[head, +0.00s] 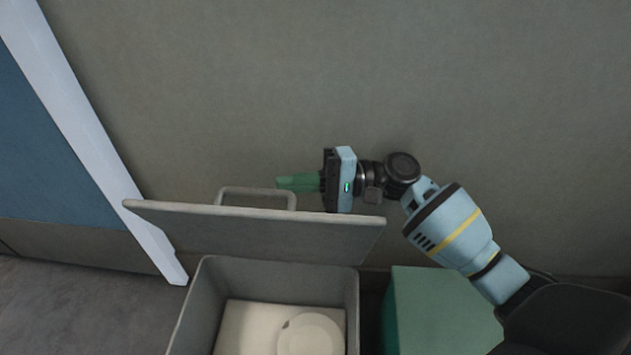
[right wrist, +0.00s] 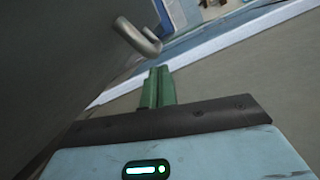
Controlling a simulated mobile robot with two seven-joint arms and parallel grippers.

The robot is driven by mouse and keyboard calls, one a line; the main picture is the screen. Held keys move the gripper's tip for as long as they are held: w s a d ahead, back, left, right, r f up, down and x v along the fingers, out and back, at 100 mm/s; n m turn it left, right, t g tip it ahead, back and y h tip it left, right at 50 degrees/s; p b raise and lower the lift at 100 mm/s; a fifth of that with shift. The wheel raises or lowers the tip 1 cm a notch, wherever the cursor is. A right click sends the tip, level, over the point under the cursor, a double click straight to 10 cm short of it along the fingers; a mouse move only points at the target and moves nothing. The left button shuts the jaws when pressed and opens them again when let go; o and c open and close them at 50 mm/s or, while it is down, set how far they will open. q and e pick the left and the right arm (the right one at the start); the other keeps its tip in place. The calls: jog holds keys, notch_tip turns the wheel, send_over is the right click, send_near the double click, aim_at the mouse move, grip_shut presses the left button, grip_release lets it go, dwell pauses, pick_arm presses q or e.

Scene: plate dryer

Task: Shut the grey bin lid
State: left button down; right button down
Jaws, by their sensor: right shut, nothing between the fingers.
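The grey bin (head: 192,300) stands at the bottom of the head view, and its grey lid (head: 260,232) is raised open toward the wall. The lid has a loop handle (head: 255,190) on its far side. My right gripper (head: 280,183) is shut and empty, with its green fingertips behind the lid's upper edge, close to the handle's right end. In the right wrist view the green fingers (right wrist: 158,88) point toward the handle (right wrist: 138,38), with the lid (right wrist: 65,70) on the left. I cannot tell whether they touch it. My left gripper is out of view.
A white plate (head: 311,338) lies inside the bin on a pale surface. A green box (head: 440,312) stands right of the bin. The wall (head: 250,90) is behind the lid, and a white post (head: 95,140) with a blue panel (head: 45,150) is at left.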

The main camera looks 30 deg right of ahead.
jog(key=shift+x, duration=1)
jog(key=shift+s+a, duration=0.3)
jog(key=shift+s, duration=0.15)
jog(key=s+a+f+n+h, duration=0.1)
jog(key=s+a+f+n, duration=0.25)
jog(key=s, duration=0.25)
jog(key=s+a+f+n, duration=0.3)
jog(key=s+a, duration=0.2)
jog(key=s, duration=0.1)
jog(key=s+a+f+n+h+b, duration=0.1)
jog(key=s+a+f+n+b, duration=0.1)
jog(key=f, duration=0.4)
jog(key=s+a+f+n+h+b, duration=0.1)
jog(key=s+a+f+n+b, duration=0.2)
jog(key=s+f, duration=0.3)
jog(key=shift+b, duration=0.75)
jog(key=shift+d+f, duration=0.1)
